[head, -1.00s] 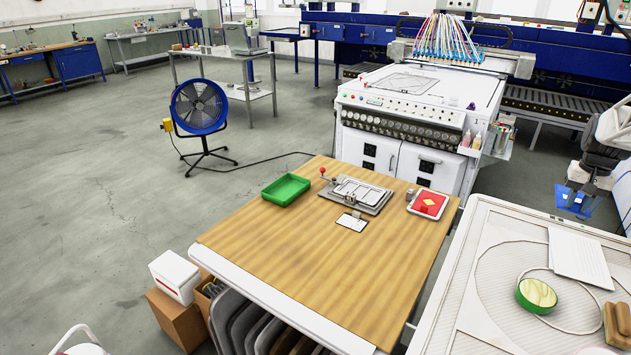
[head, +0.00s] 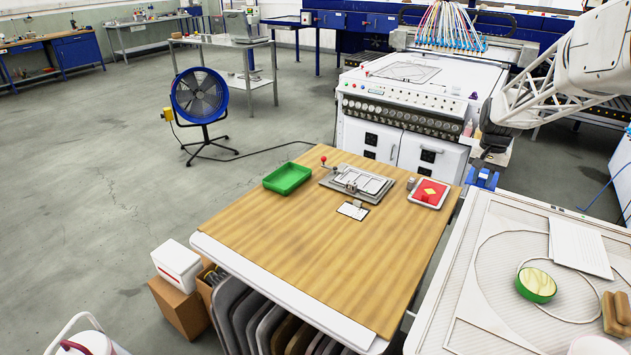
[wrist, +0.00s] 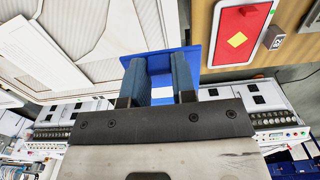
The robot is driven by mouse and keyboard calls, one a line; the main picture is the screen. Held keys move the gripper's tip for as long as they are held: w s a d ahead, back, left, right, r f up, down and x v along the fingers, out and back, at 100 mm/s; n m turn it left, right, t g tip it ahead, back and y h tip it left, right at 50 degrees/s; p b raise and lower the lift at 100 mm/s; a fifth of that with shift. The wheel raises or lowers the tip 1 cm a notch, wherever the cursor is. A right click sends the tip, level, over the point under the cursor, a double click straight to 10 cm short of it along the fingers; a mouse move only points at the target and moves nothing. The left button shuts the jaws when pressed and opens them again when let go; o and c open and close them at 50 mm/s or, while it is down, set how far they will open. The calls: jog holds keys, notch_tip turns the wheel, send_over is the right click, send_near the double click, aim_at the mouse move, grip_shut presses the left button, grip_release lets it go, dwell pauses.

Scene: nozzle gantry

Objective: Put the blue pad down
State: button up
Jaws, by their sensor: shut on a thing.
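The blue pad (head: 483,178) is in my gripper (head: 490,164), in the air near the right back corner of the wooden table (head: 300,255). In the wrist view the flat blue pad (wrist: 158,62) shows between and beyond the two fingers of my gripper (wrist: 160,76), which are shut on it. The fingers hide part of the pad. A red pad with a yellow diamond (head: 430,192) lies in a white tray on the table's right back part, left of my gripper. The red pad (wrist: 241,30) also shows at upper right in the wrist view.
A metal fixture (head: 357,184), a green tray (head: 287,178) and a white card (head: 352,210) are on the table. Its front and middle are clear. A white textured bench (head: 470,290) holds a green round container (head: 536,285). A white machine (head: 405,110) stands behind.

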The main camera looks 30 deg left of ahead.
jog(key=s+a+f, duration=0.2)
jog(key=s+a, duration=0.7)
jog(key=a, duration=0.6)
jog(key=s+a+f, duration=0.3)
jog(key=s+a, duration=0.7)
jog(key=a, duration=0.6)
jog(key=s+a+f, duration=0.3)
jog(key=s+a, duration=0.6)
jog(key=a, duration=0.7)
jog(key=shift+s+a, duration=0.2)
jog(key=shift+w+a, duration=0.1)
send_near(277, 180)
jog(key=shift+s+d+f, duration=0.7)
jog(key=shift+s+d, duration=0.15)
jog(key=shift+s, duration=0.15)
jog(key=shift+s+d+f, duration=0.7)
jog(key=shift+s+d, duration=0.15)
jog(key=shift+s, duration=0.1)
jog(key=shift+f, duration=1.75)
jog(key=shift+f, duration=0.2)
